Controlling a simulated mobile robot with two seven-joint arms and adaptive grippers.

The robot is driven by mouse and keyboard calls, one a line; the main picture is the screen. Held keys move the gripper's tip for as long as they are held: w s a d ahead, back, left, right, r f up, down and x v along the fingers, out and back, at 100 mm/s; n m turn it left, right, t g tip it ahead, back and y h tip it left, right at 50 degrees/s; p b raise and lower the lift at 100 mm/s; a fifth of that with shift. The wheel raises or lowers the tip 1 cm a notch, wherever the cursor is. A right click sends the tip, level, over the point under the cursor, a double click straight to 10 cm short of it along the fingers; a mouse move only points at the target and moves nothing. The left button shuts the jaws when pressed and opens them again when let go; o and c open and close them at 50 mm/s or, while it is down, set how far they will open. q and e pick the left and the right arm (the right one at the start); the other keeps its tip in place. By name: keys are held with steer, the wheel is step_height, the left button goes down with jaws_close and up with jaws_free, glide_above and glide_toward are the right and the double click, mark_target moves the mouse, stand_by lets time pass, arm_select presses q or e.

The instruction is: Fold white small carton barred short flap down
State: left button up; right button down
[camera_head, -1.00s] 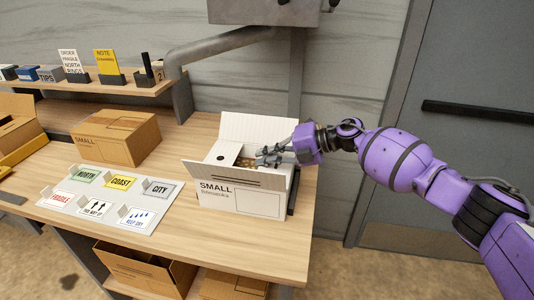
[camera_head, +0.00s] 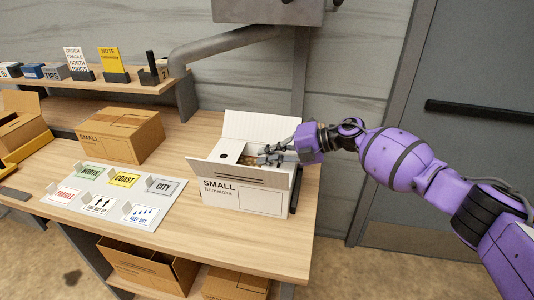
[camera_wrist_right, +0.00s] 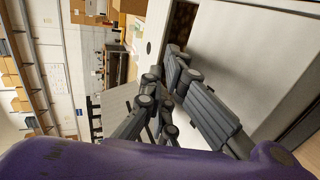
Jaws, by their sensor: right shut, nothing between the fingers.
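The white small carton (camera_head: 242,199) stands open on the right part of the table, its front marked SMALL. Its tall back flap (camera_head: 262,126) stands up. The front flap (camera_head: 238,174), with dark bars, leans outward over the front face. A short panel with a dark round spot (camera_head: 231,153) lies inward at the left of the opening. My right gripper (camera_head: 266,155) is shut and empty over the right side of the opening, hiding the flap area there. In the right wrist view its fingers (camera_wrist_right: 168,92) are beside a white carton panel (camera_wrist_right: 262,60). My left gripper is out of view.
A closed brown carton (camera_head: 121,135) stands at the back left. A label board (camera_head: 171,205) lies left of the white carton. A grey post (camera_head: 301,80) rises behind it. The table front is clear.

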steer(key=shift+r, duration=0.65)
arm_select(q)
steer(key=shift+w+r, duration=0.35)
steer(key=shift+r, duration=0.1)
